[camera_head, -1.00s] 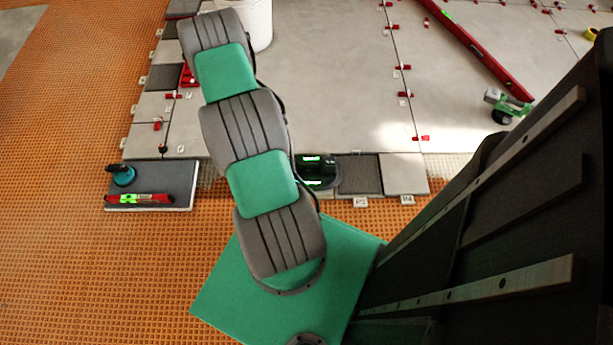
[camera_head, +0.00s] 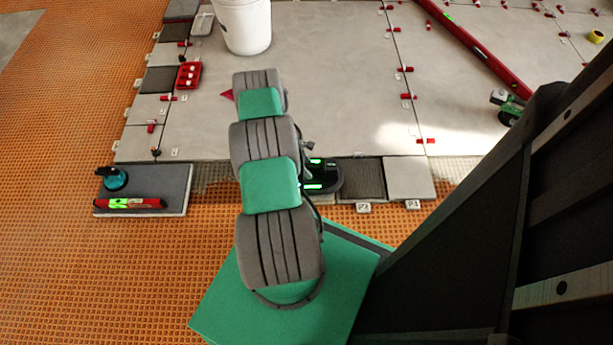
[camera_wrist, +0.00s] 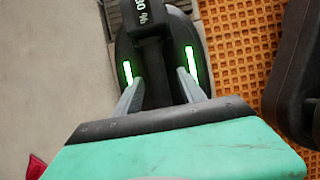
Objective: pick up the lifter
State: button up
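The lifter (camera_head: 328,180) is a black device with glowing green strips, on the floor edge beside a dark tile, partly hidden by my arm in the head view. In the wrist view the lifter (camera_wrist: 208,60) fills the upper middle, with a green strip on each side and a dark handle with white percent lettering. My gripper (camera_wrist: 160,88) is open, its two grey fingers on either side of the handle's near end. Whether they touch it cannot be told. In the head view the gripper is mostly hidden behind my arm.
A dark slab (camera_head: 175,185) at left holds a teal suction cup (camera_head: 112,178) and a red level (camera_head: 130,203). A white bucket (camera_head: 245,25) and a red tray (camera_head: 188,75) stand farther back. A long red bar (camera_head: 475,45) lies at right. Red clips line the tile joints.

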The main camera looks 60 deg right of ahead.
jog(key=shift+a, duration=0.1)
grip_shut()
dwell(0.3)
jog(key=shift+r, duration=0.1)
jog(key=r+p, duration=0.4)
jog(key=r, duration=0.6)
jog(key=shift+d, duration=0.2)
notch_tip(320, 180, up, 7)
jog(key=p, duration=0.4)
jog(key=shift+p, duration=0.3)
